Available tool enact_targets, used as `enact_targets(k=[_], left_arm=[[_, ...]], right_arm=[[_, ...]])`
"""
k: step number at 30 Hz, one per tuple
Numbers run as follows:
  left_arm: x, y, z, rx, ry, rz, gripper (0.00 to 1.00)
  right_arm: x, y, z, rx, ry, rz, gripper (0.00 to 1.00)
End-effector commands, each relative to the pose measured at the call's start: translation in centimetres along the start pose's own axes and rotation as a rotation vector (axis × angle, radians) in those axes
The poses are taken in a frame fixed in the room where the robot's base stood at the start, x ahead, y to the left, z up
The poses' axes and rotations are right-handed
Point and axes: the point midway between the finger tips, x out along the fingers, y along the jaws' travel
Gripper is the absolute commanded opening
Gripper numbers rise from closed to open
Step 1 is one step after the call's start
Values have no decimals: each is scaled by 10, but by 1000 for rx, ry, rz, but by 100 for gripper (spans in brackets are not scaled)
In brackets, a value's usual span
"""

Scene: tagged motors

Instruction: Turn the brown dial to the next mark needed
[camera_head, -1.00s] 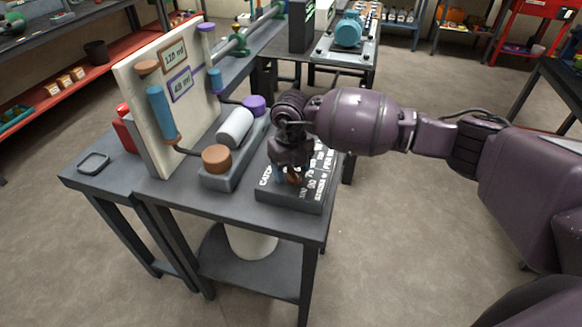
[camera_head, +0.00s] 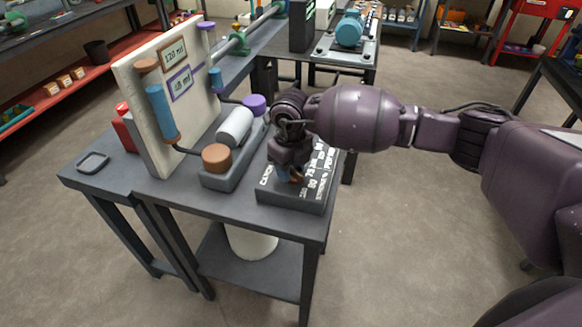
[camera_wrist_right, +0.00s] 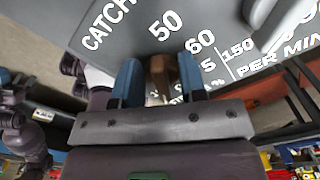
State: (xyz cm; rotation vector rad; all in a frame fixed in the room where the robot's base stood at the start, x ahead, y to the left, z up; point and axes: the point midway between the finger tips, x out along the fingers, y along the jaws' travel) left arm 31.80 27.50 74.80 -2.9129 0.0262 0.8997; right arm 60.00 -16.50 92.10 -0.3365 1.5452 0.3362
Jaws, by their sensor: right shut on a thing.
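The brown dial (camera_wrist_right: 158,72) sits on the dark control box (camera_head: 290,198) on the near right part of the table. My right gripper (camera_wrist_right: 160,82) reaches down onto it, with a blue finger on each side, and is shut on it. In the head view the right gripper (camera_head: 290,172) hides most of the dial. White lettering and numbers such as 50 and 60 show beside the dial in the wrist view; its exact pointing direction is hidden. My left gripper is not in view.
Left of the control box stands a grey tray (camera_head: 222,183) with a brown cap (camera_head: 216,157), a grey cylinder (camera_head: 235,125) and a purple cap (camera_head: 255,104). Behind it rises a white board (camera_head: 152,125) with tags reading 120 ml and 48 ml, and coloured tubes.

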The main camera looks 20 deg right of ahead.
Motion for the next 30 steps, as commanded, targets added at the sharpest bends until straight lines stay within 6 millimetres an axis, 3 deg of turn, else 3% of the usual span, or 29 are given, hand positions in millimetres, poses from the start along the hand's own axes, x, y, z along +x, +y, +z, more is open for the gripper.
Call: enact_targets(k=[30], left_arm=[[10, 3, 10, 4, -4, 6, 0]], right_arm=[[1, 10, -5, -965, 0, 0, 15]])
